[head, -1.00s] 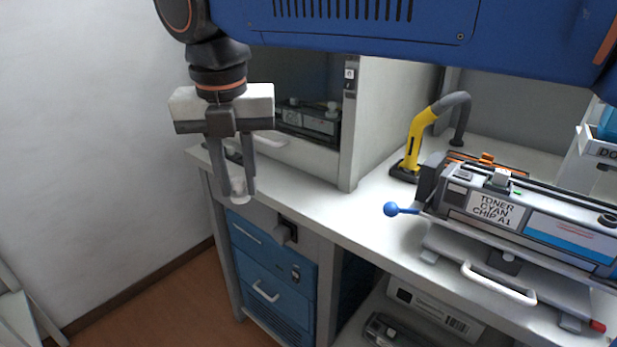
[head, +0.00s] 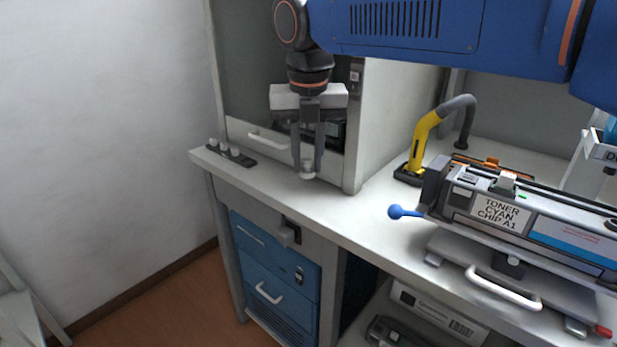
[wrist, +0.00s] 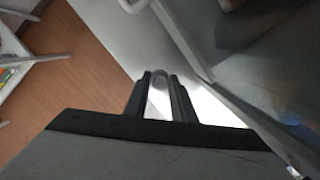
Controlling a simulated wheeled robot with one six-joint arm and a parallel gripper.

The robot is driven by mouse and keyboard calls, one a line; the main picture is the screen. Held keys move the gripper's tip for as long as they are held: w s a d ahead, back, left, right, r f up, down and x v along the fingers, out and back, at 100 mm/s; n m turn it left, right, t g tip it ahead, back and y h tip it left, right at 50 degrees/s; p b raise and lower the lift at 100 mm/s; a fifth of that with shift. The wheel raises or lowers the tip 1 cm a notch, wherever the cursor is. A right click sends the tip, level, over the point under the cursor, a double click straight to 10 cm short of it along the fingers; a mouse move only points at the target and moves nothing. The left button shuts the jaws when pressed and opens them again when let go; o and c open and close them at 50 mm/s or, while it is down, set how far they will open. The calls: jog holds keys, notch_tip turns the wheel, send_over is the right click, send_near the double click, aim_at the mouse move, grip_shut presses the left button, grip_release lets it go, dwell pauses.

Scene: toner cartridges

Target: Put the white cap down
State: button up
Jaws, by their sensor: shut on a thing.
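My gripper (head: 307,171) is shut on the white cap (head: 307,168), which shows as a small pale piece between the fingertips in the head view. It hangs over the left part of the bench, in front of the cabinet with the glass front. I cannot tell whether the cap touches the bench top. In the wrist view, the cap (wrist: 159,95) sits between the two dark fingers, partly hidden by them.
The cabinet (head: 392,110) stands close behind my gripper. A toner cartridge (head: 540,225) with a blue-knobbed lever (head: 396,212) and a yellow nozzle (head: 420,145) are at right. The bench top (head: 345,215) between is clear.

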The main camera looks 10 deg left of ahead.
aim_at(309, 171)
jog(key=shift+w+d+f, duration=0.1)
jog(key=shift+f, duration=1.1)
jog(key=shift+w+f, duration=0.1)
jog(key=shift+f, duration=1.05)
jog(key=shift+f, duration=0.15)
jog(key=o, duration=1)
jog(key=r, duration=0.3)
jog(key=s+r, duration=0.1)
jog(key=r, duration=0.7)
jog(key=shift+s+d+r, duration=0.15)
jog(key=shift+s+d, duration=0.05)
jog(key=shift+s, duration=0.1)
jog(key=shift+r, duration=0.45)
jog(key=shift+s, duration=0.1)
